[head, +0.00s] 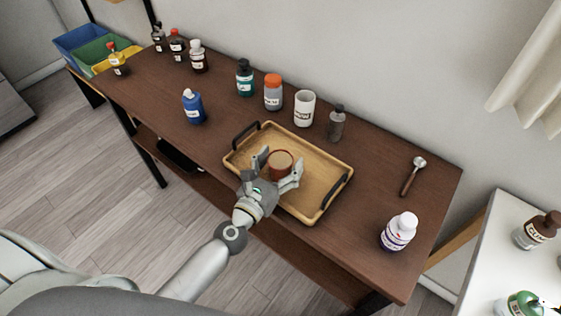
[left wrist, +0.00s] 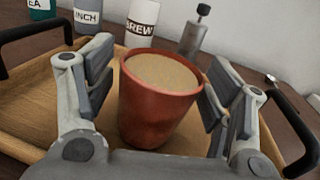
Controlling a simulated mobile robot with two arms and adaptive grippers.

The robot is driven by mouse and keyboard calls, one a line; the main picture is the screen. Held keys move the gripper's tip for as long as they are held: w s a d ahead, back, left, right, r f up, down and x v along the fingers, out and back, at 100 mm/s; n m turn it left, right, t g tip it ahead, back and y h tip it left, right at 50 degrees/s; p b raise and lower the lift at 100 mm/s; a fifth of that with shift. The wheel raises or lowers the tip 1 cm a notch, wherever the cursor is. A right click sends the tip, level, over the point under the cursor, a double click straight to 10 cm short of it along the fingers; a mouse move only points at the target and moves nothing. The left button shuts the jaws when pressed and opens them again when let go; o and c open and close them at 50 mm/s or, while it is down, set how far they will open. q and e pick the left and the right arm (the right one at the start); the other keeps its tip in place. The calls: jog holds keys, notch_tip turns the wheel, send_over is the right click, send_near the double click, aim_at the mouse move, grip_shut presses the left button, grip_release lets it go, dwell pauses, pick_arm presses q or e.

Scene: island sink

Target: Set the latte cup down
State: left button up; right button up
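The latte cup (head: 281,164) is a reddish-brown cup filled with tan liquid. It stands upright on the wooden tray (head: 318,162), which has dark handles. My left gripper (head: 277,170) reaches in from the front with its fingers on either side of the cup. In the left wrist view the cup (left wrist: 155,105) sits between the spread finger pads, with a narrow gap at the left pad; the right pad is very close to the cup, and I cannot tell whether it touches. The gripper looks open. My right gripper is not in view.
A blue bottle (head: 193,107) is left, a white bottle (head: 398,232) and a scoop (head: 412,177) right. Bare tabletop lies right of the tray.

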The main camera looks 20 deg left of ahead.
pick_arm(q)
jog(key=shift+r, duration=0.15)
jog(key=shift+s, duration=0.1)
jog(key=s+a+b, duration=0.2)
jog(key=s+b, duration=0.2)
jog(key=s, duration=0.7)
jog(key=shift+s, duration=0.3)
